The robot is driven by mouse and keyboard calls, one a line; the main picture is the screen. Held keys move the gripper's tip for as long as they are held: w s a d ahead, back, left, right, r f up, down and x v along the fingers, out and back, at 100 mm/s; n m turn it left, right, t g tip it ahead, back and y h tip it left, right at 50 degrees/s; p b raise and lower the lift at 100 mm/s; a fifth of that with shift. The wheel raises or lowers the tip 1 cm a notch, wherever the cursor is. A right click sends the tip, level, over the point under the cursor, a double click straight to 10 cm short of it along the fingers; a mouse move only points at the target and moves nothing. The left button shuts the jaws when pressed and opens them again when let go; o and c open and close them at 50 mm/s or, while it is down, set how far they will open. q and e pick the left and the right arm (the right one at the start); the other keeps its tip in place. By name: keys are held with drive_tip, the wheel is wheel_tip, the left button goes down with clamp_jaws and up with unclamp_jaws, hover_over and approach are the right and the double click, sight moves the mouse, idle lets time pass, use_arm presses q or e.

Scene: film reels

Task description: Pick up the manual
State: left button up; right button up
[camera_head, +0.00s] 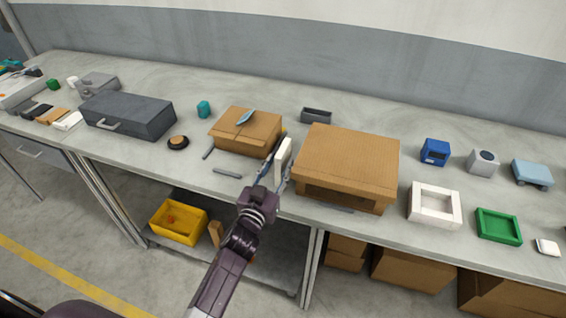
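A white upright slab (284,153), which looks like the manual, stands between the small brown cardboard box and the large one. My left gripper (275,170) reaches over the front edge of the table from below, with its dark fingers on either side of the slab's lower part. The frame is too small to tell whether the fingers press on the slab or stand slightly apart from it. The slab's lower end is partly hidden by the fingers. My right gripper is not in view.
The small box (247,133) is close on the left and the large box (346,163) close on the right. A grey case (128,115) lies further left. A white frame-shaped tray (434,205) and green tray (498,226) are at right. A yellow bin (178,222) sits below.

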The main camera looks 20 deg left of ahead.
use_arm(q)
drive_tip(key=w, duration=0.4)
drive_tip(key=shift+w+p, duration=0.25)
drive_tip(key=shift+p, duration=0.05)
drive_tip(key=shift+s, duration=0.1)
drive_tip(key=shift+c, duration=0.7)
clamp_jaws()
